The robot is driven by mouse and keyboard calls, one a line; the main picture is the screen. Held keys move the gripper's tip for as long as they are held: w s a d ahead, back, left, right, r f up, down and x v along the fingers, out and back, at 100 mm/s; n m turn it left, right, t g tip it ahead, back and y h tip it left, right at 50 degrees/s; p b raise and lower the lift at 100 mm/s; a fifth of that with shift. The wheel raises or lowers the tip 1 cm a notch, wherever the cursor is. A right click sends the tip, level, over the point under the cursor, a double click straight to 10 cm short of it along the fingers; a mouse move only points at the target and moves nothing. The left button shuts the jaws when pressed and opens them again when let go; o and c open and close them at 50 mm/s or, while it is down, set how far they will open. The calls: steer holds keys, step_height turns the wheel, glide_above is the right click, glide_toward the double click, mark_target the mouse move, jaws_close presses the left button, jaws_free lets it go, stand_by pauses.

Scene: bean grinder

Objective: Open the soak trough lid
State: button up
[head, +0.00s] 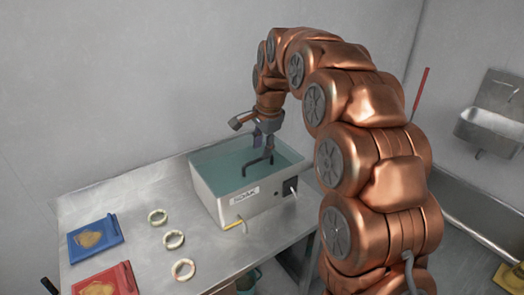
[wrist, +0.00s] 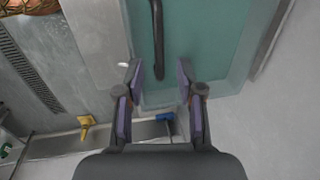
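The soak trough (head: 238,205) is a pale metal box with a "SOAK" label, standing on the metal table. Its top shows a teal, see-through surface, which looks like the lid (head: 225,165), lying flat; I cannot tell the lid from water beneath it. A black bar handle (head: 257,164) stands on it. My gripper (head: 268,138) is above the trough, close to the handle's far end. In the wrist view my gripper (wrist: 160,80) is open and empty, its purple-padded fingers apart over the lid's edge (wrist: 215,50). The handle (wrist: 158,40) lies ahead of the fingertips, between their lines, not touched.
A blue tray (head: 95,238) and a red tray (head: 108,280) lie at the table's left, each holding something tan. Several pale rings (head: 173,240) lie between them and the trough. A metal sink (head: 480,222) stands at the right. A wall is close behind the trough.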

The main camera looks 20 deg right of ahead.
steer(key=shift+w+a+f+p, duration=0.1)
steer(key=shift+w+f+p, duration=0.05)
steer(key=shift+f, duration=0.6)
steer(key=shift+w+f+p, duration=0.1)
steer(key=shift+f+p, duration=0.05)
steer(key=shift+f, duration=0.55)
jaws_close()
